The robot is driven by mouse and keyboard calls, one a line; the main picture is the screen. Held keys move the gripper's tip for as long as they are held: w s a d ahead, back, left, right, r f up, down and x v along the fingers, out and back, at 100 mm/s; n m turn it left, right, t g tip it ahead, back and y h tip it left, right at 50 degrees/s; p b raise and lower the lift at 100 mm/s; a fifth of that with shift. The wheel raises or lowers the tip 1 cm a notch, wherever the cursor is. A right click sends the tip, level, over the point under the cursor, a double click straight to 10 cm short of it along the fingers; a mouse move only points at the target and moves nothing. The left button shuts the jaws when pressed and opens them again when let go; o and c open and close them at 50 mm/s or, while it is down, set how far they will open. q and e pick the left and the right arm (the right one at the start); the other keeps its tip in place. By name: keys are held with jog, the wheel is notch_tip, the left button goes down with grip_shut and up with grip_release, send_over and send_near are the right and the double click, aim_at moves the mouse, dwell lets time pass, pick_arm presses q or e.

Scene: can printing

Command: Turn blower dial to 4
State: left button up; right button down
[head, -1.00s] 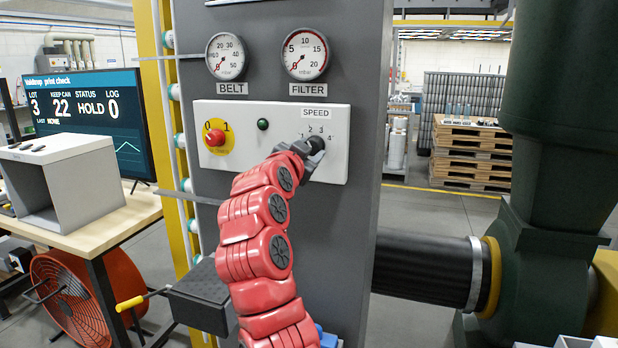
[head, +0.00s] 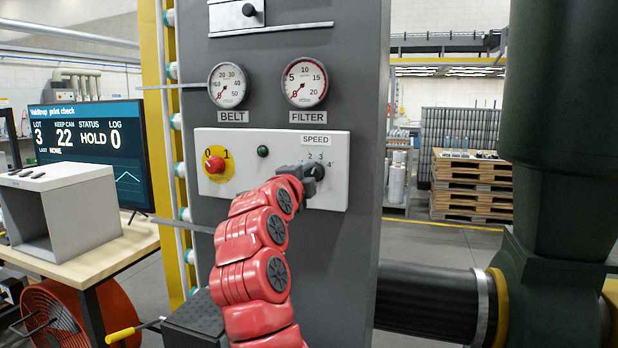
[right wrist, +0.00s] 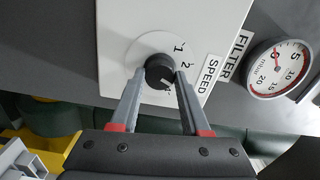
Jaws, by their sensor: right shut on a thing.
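The black speed dial (head: 314,172) sits on the right of a white control panel (head: 290,190), under a SPEED label (head: 315,140), with the numbers 2, 3 and 4 showing around it. My right gripper (head: 306,171) reaches it from the left and is shut on it. In the right wrist view the dial (right wrist: 160,71) is between the two grey fingers of my gripper (right wrist: 158,80), and 1 and 2 show beside it. The dial's pointer setting is hard to read. My left gripper is not in view.
A red switch on a yellow disc (head: 214,164) and a green button (head: 263,151) are on the same panel. The BELT gauge (head: 229,85) and FILTER gauge (head: 304,83) are above. A black duct (head: 425,300) runs below right.

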jog(key=m, duration=0.3)
jog(key=shift+m, duration=2.1)
jog(key=shift+c, duration=1.9)
grip_release()
